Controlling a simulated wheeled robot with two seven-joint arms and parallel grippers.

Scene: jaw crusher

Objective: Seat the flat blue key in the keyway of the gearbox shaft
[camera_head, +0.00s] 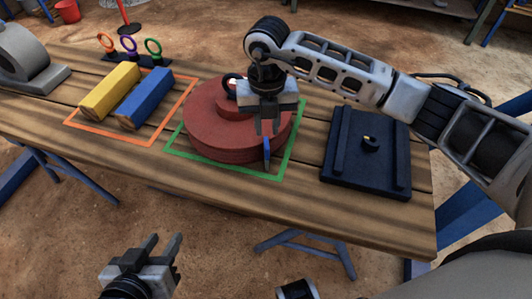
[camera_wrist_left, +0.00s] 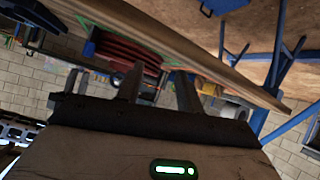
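The flat blue key (camera_head: 266,148) is a small upright blue strip in the head view. It hangs at the fingertips of my right gripper (camera_head: 267,131), which looks shut on it, in front of the red wheel. A dark short shaft (camera_head: 371,146) with a small yellow mark stands on a dark navy base plate (camera_head: 345,171) to the right of the key; its keyway is too small to make out. The key and shaft are well apart. My left gripper (camera_head: 158,255) is open and empty, below the table's front edge; its fingers also show in the left wrist view (camera_wrist_left: 158,88).
A stacked red wheel (camera_head: 215,135) lies in a green outline on the wooden table (camera_head: 230,198). Yellow (camera_head: 108,92) and blue (camera_head: 145,97) blocks lie in an orange outline, with several coloured rings behind. A grey machine part (camera_head: 28,62) stands at the far left.

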